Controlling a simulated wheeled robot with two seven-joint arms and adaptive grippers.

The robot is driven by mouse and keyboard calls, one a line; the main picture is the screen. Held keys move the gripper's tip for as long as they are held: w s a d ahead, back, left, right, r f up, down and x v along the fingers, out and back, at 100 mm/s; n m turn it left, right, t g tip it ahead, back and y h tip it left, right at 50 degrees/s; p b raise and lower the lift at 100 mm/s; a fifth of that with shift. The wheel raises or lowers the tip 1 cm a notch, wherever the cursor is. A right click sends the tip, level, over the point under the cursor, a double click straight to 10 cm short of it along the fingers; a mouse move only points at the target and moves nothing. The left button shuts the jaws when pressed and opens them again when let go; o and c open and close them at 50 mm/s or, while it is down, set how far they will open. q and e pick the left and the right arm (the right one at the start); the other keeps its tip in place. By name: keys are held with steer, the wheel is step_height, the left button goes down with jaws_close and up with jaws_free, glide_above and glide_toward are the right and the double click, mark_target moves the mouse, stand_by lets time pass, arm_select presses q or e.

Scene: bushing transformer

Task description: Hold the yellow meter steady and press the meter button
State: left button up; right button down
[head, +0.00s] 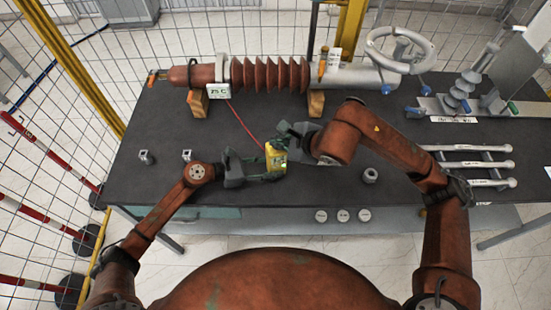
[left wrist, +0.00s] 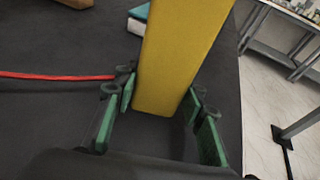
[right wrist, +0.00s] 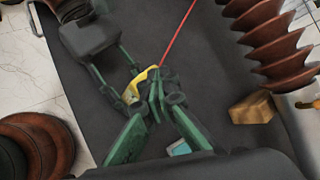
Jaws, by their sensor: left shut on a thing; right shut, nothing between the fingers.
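The yellow meter (head: 275,157) is upright above the front middle of the dark table. My left gripper (head: 262,166) is shut on it from the left; in the left wrist view the green fingers flank the yellow body (left wrist: 178,60). My right gripper (head: 291,143) is shut and empty, close to the upper right of the meter. In the right wrist view its closed fingertips (right wrist: 158,98) are beside the meter's yellow edge (right wrist: 139,86). I cannot tell whether they touch it. The meter button is not discernible in any view.
A red cable (head: 242,121) crosses the table behind the meter. A ribbed brown bushing (head: 270,75) lies on wooden blocks at the back, with a display (head: 219,91) by it. A metal nut (head: 370,175) sits right of my grippers.

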steer(key=shift+r, duration=2.5)
arm_select(q)
steer(key=o, duration=0.9)
steer(key=shift+o, duration=0.2)
steer(key=v, duration=1.2)
steer(key=shift+d, duration=0.1)
